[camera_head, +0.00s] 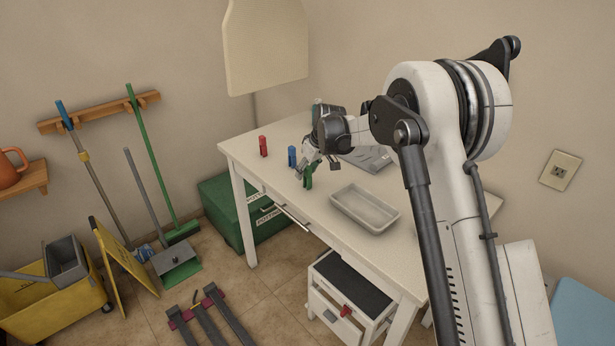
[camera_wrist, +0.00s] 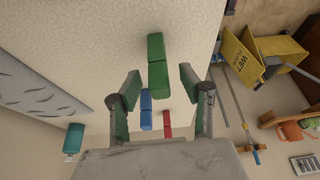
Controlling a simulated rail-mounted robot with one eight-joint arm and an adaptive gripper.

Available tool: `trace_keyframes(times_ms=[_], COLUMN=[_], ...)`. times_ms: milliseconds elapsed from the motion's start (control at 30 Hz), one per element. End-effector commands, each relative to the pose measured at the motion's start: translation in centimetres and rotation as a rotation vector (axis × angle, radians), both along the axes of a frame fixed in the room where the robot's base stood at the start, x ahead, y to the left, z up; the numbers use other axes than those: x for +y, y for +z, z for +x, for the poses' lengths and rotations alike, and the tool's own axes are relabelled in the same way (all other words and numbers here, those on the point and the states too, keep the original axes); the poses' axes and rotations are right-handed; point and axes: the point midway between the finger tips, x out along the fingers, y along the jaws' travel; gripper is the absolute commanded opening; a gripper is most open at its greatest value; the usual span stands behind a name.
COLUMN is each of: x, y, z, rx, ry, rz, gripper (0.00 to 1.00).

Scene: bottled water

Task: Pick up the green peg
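The green peg (camera_head: 308,177) stands upright near the front edge of the white table (camera_head: 335,235). In the wrist view the green peg (camera_wrist: 156,60) shows between and just beyond my fingertips, with a gap on both sides. My gripper (camera_head: 319,165) is low over the table beside the green peg, and partly overlaps it in the head view. In the wrist view my gripper (camera_wrist: 160,82) has its two fingers spread wide and empty.
A blue peg (camera_head: 292,156) and a red peg (camera_head: 263,146) stand to the left of the green one. An empty tray (camera_head: 345,213) lies to the right. A flat grey plate (camera_head: 370,160) lies behind my gripper. The table's front edge is close to the green peg.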

Motion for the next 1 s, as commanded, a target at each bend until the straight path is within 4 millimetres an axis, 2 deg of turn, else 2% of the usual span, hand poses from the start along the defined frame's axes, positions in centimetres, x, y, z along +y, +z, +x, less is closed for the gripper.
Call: trace_keyframes(times_ms=[133,367,633,1000], x=[0.5,0.6,0.6,0.6], y=[-1.6,-1.8,-1.8,-1.6], z=[0.5,0.5,0.5,0.5], rx=[0.0,0.0,0.0,0.0], ry=[0.0,0.0,0.0,0.0], rz=[0.0,0.0,0.0,0.0], gripper=[0.4,0.4,0.05,0.04])
